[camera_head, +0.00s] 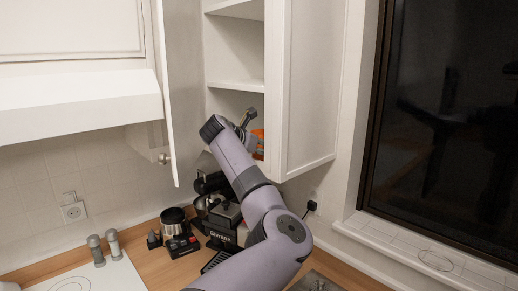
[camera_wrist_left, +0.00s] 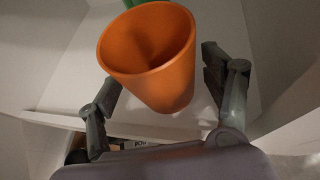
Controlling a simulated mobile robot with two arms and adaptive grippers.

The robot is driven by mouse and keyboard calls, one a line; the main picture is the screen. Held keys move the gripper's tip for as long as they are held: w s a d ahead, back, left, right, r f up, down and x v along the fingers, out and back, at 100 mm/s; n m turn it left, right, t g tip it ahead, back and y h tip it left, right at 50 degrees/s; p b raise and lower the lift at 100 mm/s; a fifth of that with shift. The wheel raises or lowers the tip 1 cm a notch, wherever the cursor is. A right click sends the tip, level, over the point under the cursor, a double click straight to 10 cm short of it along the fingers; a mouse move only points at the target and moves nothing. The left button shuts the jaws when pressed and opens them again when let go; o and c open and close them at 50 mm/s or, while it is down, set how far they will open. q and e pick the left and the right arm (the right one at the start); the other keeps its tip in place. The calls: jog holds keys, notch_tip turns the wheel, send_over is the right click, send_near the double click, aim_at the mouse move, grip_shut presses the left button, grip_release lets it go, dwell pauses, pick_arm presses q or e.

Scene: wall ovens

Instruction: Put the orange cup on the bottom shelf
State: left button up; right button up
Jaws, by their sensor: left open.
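The orange cup (camera_head: 258,143) is inside the open wall cabinet, in its lowest compartment, mostly hidden by my left arm and the cabinet door in the head view. In the left wrist view the orange cup (camera_wrist_left: 150,60) is large, its open mouth facing the camera, between the two fingers. My left gripper (camera_head: 246,119) reaches into that compartment. In the wrist view the left gripper (camera_wrist_left: 163,80) has its fingers spread on both sides of the cup, with a gap visible at the right finger. Whether the cup rests on the bottom shelf (camera_wrist_left: 75,70) is unclear. My right gripper is not in view.
The cabinet has a middle shelf (camera_head: 235,84) above the cup and an open door (camera_head: 308,85) to the right. Another open door (camera_head: 178,90) stands left. A coffee machine (camera_head: 222,215) is below. A green object (camera_wrist_left: 131,3) shows behind the cup.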

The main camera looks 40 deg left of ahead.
pick_arm(q)
jog(key=shift+r, duration=0.15)
jog(key=shift+s, duration=0.2)
jog(key=b+v, duration=0.5)
jog(key=v, duration=0.6)
jog(key=shift+s+r, duration=0.25)
jog(key=shift+d, duration=0.1)
